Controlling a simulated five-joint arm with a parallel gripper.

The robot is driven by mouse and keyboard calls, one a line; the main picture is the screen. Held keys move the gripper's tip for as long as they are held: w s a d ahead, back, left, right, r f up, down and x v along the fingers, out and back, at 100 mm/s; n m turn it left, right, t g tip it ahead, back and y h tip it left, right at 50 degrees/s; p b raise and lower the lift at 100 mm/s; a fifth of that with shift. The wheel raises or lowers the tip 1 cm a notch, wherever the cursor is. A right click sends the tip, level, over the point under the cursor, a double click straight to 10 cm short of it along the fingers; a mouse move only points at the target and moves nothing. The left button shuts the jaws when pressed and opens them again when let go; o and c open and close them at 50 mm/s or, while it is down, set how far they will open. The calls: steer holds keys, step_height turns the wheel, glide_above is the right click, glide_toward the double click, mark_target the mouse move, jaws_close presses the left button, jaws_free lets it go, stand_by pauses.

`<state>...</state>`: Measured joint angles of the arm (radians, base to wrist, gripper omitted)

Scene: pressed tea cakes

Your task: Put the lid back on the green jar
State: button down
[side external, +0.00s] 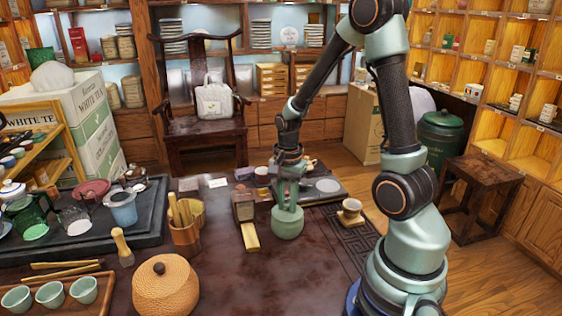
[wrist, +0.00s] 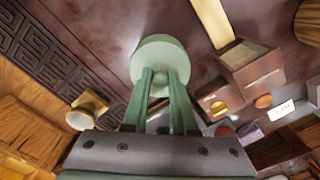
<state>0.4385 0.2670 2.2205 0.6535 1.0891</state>
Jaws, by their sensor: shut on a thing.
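The pale green jar (side external: 287,226) stands upright on the dark table, right of the middle. My gripper (side external: 288,201) points straight down directly over it, with its fingertips at the jar's top. In the wrist view, my gripper's fingers (wrist: 160,76) are shut on the lid, which shows as a pale green round top (wrist: 158,52). The fingers hide the part they grip. The lid is at the jar's mouth; I cannot tell whether it is fully seated or slightly raised.
A wooden box (side external: 243,208) and a yellowish bar (side external: 250,238) lie close left of the jar. Further left are a wooden tool holder (side external: 185,236) and a woven pot (side external: 165,288). A cup (side external: 351,208) stands to the right. The table in front of the jar is clear.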

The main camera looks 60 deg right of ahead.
stand_by(0.3)
steer(key=shift+c, duration=0.8)
jaws_free()
steer(key=shift+r, duration=3.5)
steer(key=shift+c, duration=0.2)
jaws_close()
